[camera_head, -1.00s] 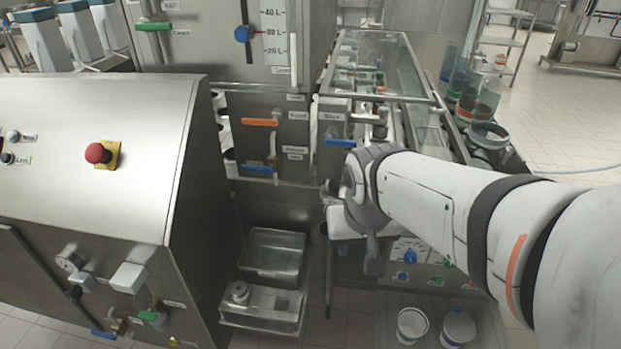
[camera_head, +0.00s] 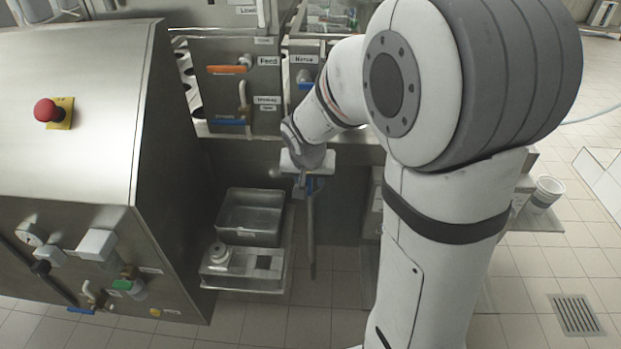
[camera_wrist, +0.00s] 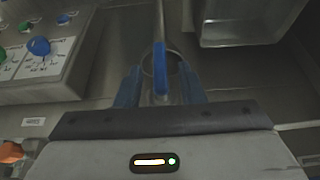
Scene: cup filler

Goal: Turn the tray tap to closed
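In the wrist view a lever with a blue grip (camera_wrist: 160,68) lies lengthwise between my gripper's two blue fingers (camera_wrist: 160,90). A gap shows on each side of it, so the fingers are open around it. A round metal opening is partly visible behind the lever. I take this lever for the tray tap, but no readable label confirms it. In the head view my gripper (camera_head: 308,186) is below the labelled panel, at the top of a thin dark upright bar (camera_head: 311,235). My wrist and arm hide part of the area there.
Metal trays (camera_head: 250,212) stand low, left of my gripper; a tray edge (camera_wrist: 202,30) shows in the wrist view. An orange handle (camera_head: 226,69) and a blue handle (camera_head: 230,122) are on the panel. A control box with a blue knob (camera_wrist: 39,46) is at left. A slanted cabinet (camera_head: 75,110) stands left.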

